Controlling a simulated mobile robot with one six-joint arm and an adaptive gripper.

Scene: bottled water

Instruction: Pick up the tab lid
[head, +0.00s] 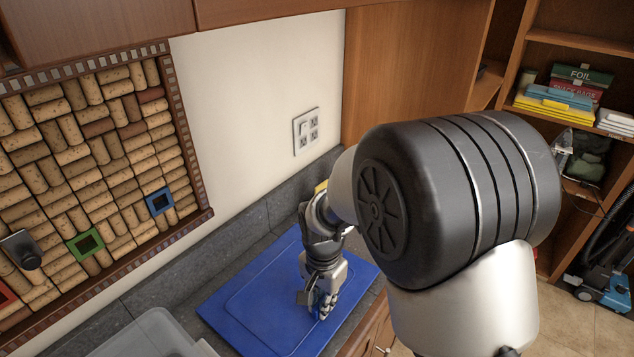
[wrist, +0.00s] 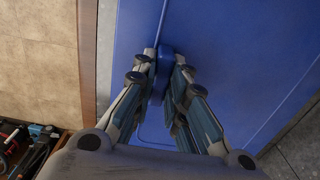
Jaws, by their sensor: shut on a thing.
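The tab lid (wrist: 161,72) looks like a small blue piece, seen narrow and edge-on in the wrist view. It is between the fingertips of my gripper (wrist: 162,75), which is shut on it. In the head view my gripper (head: 318,298) points down over a flat blue board (head: 245,305) on the counter. The lid is nearly the same blue as the board, and the fingers hide much of it. I cannot tell whether it touches the board.
A grey stone counter (head: 130,302) runs along the wall under a cork board (head: 95,150). A translucent grey container (head: 150,335) stands at the lower left. Wooden shelves (head: 575,40) are at the right. The board around my gripper is clear.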

